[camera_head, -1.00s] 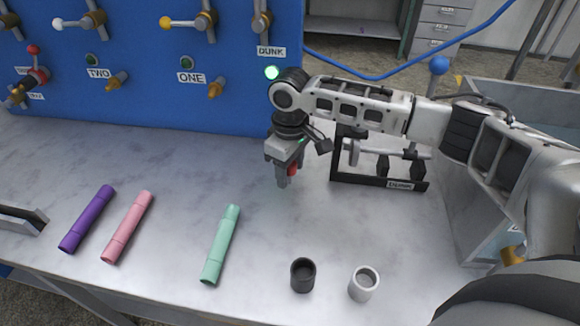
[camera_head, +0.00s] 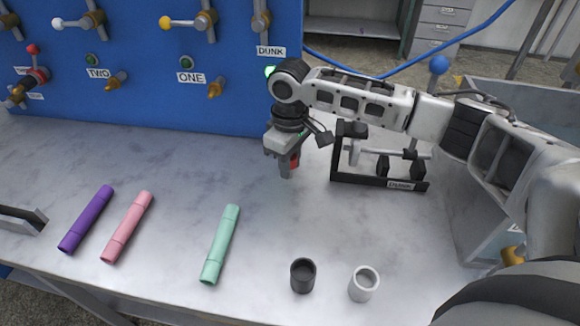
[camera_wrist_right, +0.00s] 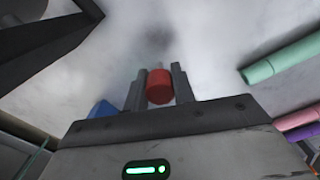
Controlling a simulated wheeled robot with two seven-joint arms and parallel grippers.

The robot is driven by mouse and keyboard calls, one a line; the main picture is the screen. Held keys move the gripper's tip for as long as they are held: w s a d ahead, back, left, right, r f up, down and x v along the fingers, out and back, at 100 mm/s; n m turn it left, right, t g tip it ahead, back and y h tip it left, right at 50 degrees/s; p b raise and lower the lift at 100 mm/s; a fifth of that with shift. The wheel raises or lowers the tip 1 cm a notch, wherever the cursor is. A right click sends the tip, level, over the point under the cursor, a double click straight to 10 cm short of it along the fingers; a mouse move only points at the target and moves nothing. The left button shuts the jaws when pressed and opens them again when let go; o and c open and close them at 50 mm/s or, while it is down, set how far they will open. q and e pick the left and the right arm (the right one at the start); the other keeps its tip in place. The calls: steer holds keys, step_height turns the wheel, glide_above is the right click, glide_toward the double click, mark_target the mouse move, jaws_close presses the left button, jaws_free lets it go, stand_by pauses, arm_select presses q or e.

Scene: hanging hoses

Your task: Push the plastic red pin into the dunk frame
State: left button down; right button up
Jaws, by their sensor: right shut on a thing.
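My right gripper (camera_head: 286,166) hangs over the table, pointing down, to the left of the dunk frame. It is shut on the red pin (camera_head: 295,160), which shows as a red cylinder (camera_wrist_right: 160,87) between the fingers in the right wrist view. The dunk frame (camera_head: 380,181) is a black stand with a label on its front and a grey rod across it. It stands on the table behind and below my right arm, which hides part of it. The pin is apart from the frame. At the left edge is a grey and black piece (camera_head: 22,218), perhaps part of my left gripper; I cannot tell.
Purple (camera_head: 86,219), pink (camera_head: 127,227) and green (camera_head: 221,244) tubes lie on the table. A black cup (camera_head: 303,275) and a white cup (camera_head: 364,284) stand near the front. A blue panel (camera_head: 150,100) with valves rises behind. A grey bin (camera_head: 510,105) is at the right.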

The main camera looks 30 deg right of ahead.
steer(key=s+a+r, duration=0.7)
steer(key=s+r, duration=0.4)
arm_select(q)
steer(key=r+p, duration=0.1)
steer(key=p, duration=0.1)
steer(key=a+r+p, duration=0.1)
steer(key=p, duration=0.1)
steer(key=shift+s+p, duration=0.1)
steer(key=shift+p, duration=0.3)
arm_select(e)
steer(key=w+d+r, duration=0.2)
steer(key=d+r, duration=0.2)
steer(key=d, duration=0.3)
steer(key=w+d+r+m, duration=0.1)
steer(key=w+d+r, duration=0.2)
steer(key=d, duration=0.4)
steer(key=w+d+r, duration=0.2)
steer(key=d+r, duration=0.2)
steer(key=d, duration=0.3)
steer(key=shift+w+r, duration=0.3)
steer(key=shift+r, duration=0.05)
arm_select(q)
steer(key=shift+r, duration=0.1)
arm_select(e)
steer(key=shift+d, duration=0.1)
